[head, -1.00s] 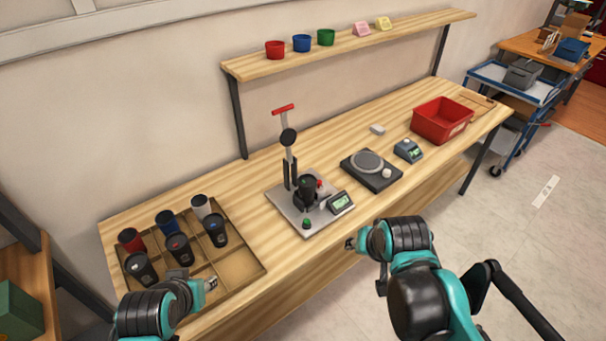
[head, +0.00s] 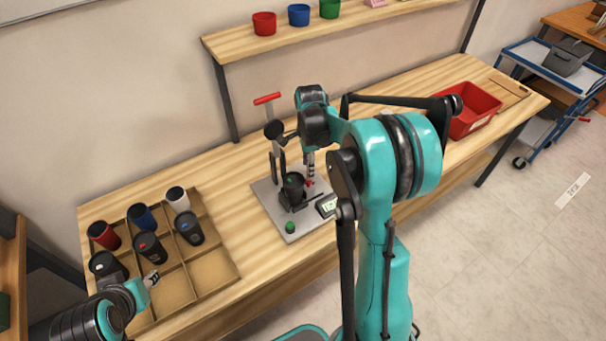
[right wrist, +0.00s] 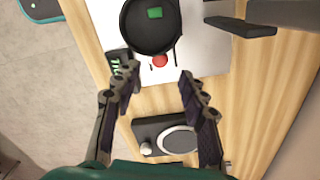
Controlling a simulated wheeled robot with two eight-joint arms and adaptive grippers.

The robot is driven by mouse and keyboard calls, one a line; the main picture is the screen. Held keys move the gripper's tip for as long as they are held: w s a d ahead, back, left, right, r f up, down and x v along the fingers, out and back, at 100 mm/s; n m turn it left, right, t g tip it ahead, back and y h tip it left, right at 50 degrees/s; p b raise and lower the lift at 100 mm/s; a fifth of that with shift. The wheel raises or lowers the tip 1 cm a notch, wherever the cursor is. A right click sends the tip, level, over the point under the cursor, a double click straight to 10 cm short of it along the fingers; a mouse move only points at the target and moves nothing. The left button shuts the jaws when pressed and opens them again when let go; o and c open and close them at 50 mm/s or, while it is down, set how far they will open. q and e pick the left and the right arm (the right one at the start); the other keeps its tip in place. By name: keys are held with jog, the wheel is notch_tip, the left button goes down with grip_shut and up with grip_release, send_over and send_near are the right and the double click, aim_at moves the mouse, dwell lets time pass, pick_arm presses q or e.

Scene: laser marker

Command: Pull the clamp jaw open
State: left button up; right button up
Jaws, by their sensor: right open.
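The laser marker's grey base plate (head: 272,208) stands mid-table, with a black cup (head: 293,187) held upright on it. The clamp jaw's red knob (head: 309,183) is just right of the cup. My right gripper (head: 310,174) points down right above the knob. In the right wrist view the open fingers (right wrist: 157,80) are spread, with nothing between them. The red knob (right wrist: 159,61) lies just beyond the fingertips, roughly centred between them, beside the black cup (right wrist: 152,22). My left gripper (head: 152,278) hangs over the compartment tray; its opening is too small to tell.
The marker's tall post with a red handle (head: 267,98) rises behind the cup. A small display (head: 327,206) and a green button (head: 290,227) are on the plate. A tray (head: 212,268) with several cups is left. A turntable device (right wrist: 165,135) lies right of the marker.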

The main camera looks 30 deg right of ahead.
aim_at(307, 188)
notch_tip(307, 188, down, 6)
jog(key=shift+b, duration=0.85)
